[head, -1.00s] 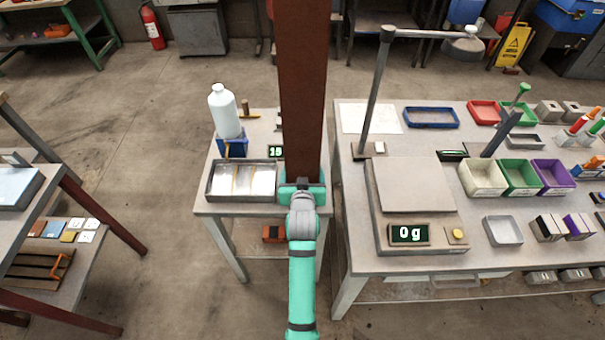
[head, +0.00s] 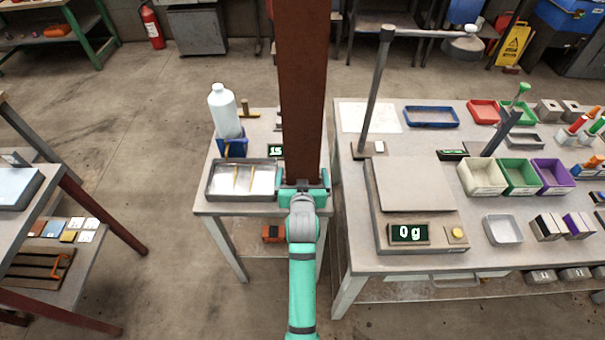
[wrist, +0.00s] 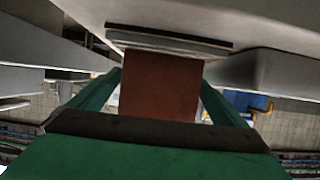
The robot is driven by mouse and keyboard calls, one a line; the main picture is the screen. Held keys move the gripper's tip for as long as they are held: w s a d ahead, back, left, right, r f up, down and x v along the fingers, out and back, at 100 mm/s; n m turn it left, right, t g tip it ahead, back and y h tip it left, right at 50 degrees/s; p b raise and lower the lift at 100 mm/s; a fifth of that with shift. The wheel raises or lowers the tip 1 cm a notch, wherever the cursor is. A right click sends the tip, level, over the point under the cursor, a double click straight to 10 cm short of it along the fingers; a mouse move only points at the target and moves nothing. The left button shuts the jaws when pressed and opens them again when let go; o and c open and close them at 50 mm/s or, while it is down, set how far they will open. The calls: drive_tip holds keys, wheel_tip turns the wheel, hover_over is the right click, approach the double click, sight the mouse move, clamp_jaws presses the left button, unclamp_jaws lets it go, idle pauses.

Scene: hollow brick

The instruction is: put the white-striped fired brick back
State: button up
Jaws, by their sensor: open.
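My gripper (head: 303,190) is open at the right part of the small table, its fingers on either side of the lower end of a tall rust-brown piece (head: 303,90). In the wrist view a plain rust-brown face (wrist: 160,87) shows between the green fingers, against a grey slab edge. I see no white stripe on it and cannot tell whether it is the fired brick. I cannot tell whether the fingers touch it. No white-striped fired brick can be made out elsewhere.
The small table holds a metal tray (head: 214,190) with yellow sticks, a white bottle (head: 223,112) and a small display (head: 276,151). To the right, a bench bears a scale (head: 413,185) reading 0 g, a lamp post (head: 375,95) and several bins.

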drive_tip(key=v, duration=1.1)
drive_tip(key=s+f, duration=0.4)
drive_tip(key=s, duration=0.5)
drive_tip(key=s+f, duration=0.4)
drive_tip(key=s, duration=0.6)
drive_tip(key=s+r+t, duration=0.1)
drive_tip(key=s+r, duration=0.1)
drive_tip(key=s, duration=0.7)
drive_tip(key=s+r, duration=0.3)
drive_tip(key=s, duration=0.6)
drive_tip(key=shift+t, duration=0.4)
drive_tip(key=shift+s+r, duration=0.1)
